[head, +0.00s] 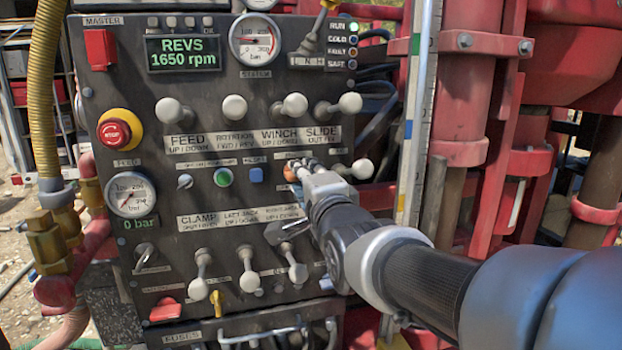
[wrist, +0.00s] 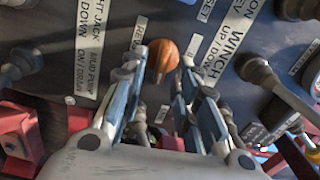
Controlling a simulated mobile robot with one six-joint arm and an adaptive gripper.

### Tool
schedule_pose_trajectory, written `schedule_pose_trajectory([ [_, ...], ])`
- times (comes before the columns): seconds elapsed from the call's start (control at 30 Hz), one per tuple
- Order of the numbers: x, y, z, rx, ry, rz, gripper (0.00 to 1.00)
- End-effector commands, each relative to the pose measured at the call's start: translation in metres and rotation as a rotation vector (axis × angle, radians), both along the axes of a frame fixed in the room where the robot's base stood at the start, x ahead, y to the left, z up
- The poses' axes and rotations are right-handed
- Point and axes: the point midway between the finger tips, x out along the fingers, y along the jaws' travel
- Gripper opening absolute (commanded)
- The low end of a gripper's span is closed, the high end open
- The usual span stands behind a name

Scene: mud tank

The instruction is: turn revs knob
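The revs knob looks to be the round orange knob (head: 290,174) on the dark control panel, mostly hidden by my gripper in the head view. In the wrist view the orange knob (wrist: 162,58) sits at the fingertips, between the two fingers, with a label starting "RE" beside it. My gripper (head: 301,170) is at the panel. In the wrist view my gripper (wrist: 160,75) is open, with gaps visible on both sides of the knob. The display (head: 182,54) reads REVS 1650 rpm.
White-knobbed levers, such as the winch lever (head: 294,105) and the slide lever (head: 348,103), stand above my gripper. Another lever (head: 361,169) is close at its right. A blue button (head: 256,175) is just left. An emergency stop (head: 115,133) is at far left.

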Motion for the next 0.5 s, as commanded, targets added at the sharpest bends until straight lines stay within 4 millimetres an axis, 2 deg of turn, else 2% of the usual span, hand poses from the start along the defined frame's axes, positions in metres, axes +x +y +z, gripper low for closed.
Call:
schedule_pose_trajectory([
  [0.3,-0.003,-0.001,0.000,0.000,0.000,0.000,0.29],
  [0.37,-0.008,-0.002,0.001,0.000,-0.001,0.000,0.29],
  [0.5,-0.030,-0.009,0.001,0.001,-0.002,0.000,0.29],
])
